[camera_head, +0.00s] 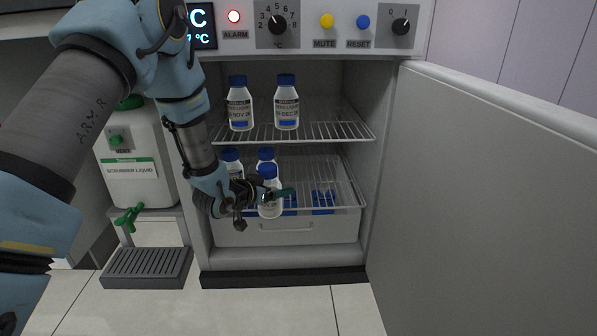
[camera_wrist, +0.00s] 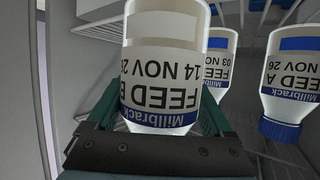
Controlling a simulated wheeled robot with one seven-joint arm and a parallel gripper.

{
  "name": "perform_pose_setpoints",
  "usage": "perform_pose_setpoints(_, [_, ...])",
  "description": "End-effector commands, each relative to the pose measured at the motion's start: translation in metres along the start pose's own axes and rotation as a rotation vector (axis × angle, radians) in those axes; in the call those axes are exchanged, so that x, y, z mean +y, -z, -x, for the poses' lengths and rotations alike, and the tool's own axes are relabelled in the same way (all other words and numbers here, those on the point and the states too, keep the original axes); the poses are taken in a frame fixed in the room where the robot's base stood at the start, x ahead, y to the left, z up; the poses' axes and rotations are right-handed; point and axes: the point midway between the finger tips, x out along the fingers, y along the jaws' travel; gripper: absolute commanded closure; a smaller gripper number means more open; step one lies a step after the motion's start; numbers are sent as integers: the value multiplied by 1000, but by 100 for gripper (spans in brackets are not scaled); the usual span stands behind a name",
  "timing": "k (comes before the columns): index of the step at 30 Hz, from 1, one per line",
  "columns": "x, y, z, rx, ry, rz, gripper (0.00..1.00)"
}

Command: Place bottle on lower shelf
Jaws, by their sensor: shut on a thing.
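My gripper (camera_head: 280,193) is shut on a white bottle with a blue cap (camera_head: 269,207), held upright at the front of the lower wire shelf (camera_head: 338,186). In the wrist view the held bottle (camera_wrist: 165,62) reads FEED B, 14 NOV, upside down, between the green fingers. Its lower end overlaps the shelf's front edge in the head view; I cannot tell whether it touches the shelf. Two similar bottles stand behind it on the lower shelf, one at left (camera_head: 233,170) and one at centre (camera_head: 266,156).
Two bottles (camera_head: 240,108) (camera_head: 286,108) stand on the upper wire shelf (camera_head: 325,131). The fridge door (camera_head: 470,190) is open at right. A drawer (camera_head: 325,231) lies below the lower shelf. The lower shelf's right side looks free. A scrubber liquid container (camera_head: 132,185) stands at left.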

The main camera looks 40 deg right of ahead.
Motion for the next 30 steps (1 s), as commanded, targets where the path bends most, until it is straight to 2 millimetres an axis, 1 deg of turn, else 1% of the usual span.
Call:
perform_pose_setpoints(1, [0,3,-10,6,-1,-2,100])
perform_pose_setpoints(9, [1,27,-73,7,-2,-3,100])
perform_pose_setpoints(13, [0,39,-99,6,0,-2,100])
perform_pose_setpoints(15, [0,44,-110,6,0,-1,100])
perform_pose_setpoints(17, [0,47,-117,5,0,0,100])
perform_pose_setpoints(23, [0,53,-129,4,0,0,100])
perform_pose_setpoints(29, [0,64,-160,6,0,-1,100])
perform_pose_setpoints(30, [0,57,-162,2,1,0,100])
